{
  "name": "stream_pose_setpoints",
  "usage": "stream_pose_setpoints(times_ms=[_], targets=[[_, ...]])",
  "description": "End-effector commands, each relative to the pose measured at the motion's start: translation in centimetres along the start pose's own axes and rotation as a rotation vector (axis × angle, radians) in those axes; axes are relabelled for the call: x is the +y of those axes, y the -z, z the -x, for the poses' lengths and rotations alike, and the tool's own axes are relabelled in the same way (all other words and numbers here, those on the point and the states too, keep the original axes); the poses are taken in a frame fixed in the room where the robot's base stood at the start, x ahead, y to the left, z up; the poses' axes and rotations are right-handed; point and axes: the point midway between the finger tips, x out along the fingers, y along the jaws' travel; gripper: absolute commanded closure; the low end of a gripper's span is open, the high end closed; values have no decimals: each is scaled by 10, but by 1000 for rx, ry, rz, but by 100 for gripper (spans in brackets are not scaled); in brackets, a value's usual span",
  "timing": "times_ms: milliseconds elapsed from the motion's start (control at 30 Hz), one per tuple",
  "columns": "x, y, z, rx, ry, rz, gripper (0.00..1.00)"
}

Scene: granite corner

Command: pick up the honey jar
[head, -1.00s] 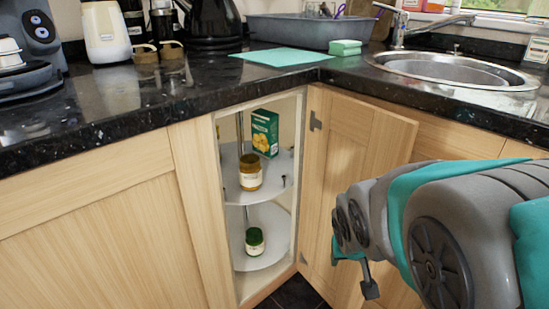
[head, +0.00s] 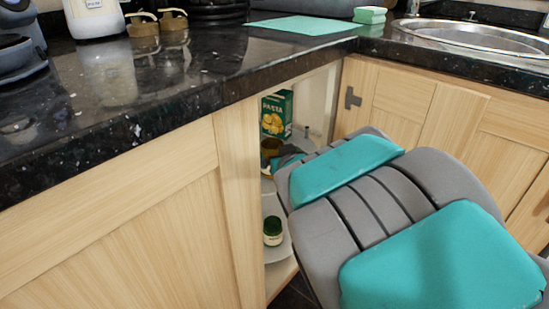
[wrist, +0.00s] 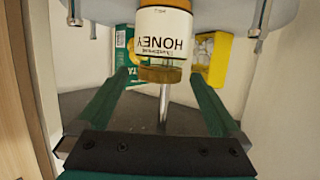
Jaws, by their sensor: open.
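The honey jar (wrist: 164,30) has a white label and amber contents. In the wrist view it appears upside down at the top middle, against the grey shelf. My gripper (wrist: 164,80) is open, with one green finger on each side, pointing towards the jar. I cannot tell whether the jar is between the fingertips or just beyond them; no grip on it shows. In the head view the jar (head: 268,148) stands on the upper shelf inside the corner cabinet, partly hidden by my gripper and arm.
A green pasta box (head: 276,114) stands behind the jar on the same shelf. A green-lidded jar (head: 272,231) stands on the lower shelf. The cabinet opening is narrow, with the dark granite counter (head: 150,120) above. A metal post (wrist: 164,105) shows in the wrist view.

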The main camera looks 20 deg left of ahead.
Motion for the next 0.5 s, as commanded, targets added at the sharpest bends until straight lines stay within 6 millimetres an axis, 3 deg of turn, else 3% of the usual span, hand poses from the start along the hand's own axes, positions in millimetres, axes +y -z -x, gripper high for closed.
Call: stream_pose_setpoints(times_ms=[500], targets=[[1, 0, -37, -3, -3, 1, 0]])
